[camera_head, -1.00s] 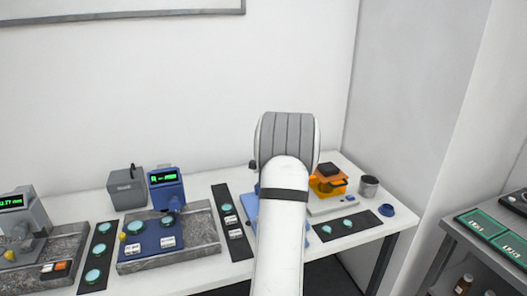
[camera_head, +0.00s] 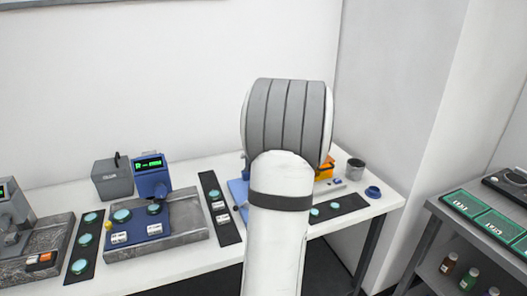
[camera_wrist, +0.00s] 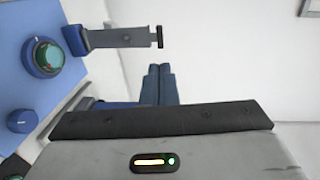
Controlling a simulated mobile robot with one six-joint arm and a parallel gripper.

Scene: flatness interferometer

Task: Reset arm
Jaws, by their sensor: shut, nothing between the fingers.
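My white arm rises through the middle of the head view and covers part of the table behind it. My gripper is hidden behind the arm in that view. In the wrist view my gripper (camera_wrist: 160,72) shows its two dark blue fingers side by side, shut with nothing between them. They point toward a white wall and touch nothing that I can see. Left of them in the wrist view is a blue panel (camera_wrist: 18,62) with a round dial (camera_wrist: 45,56) and a blue knob (camera_wrist: 21,121). A grey bracket (camera_wrist: 115,38) sticks out from the panel's side.
The white table (camera_head: 180,262) bears a blue gauge (camera_head: 151,178) on a stone slab (camera_head: 187,222), a grey box (camera_head: 111,180), dark strips with round discs (camera_head: 84,240), an orange device (camera_head: 326,168) and a grey cup (camera_head: 355,169). A grey shelf (camera_head: 440,207) stands right.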

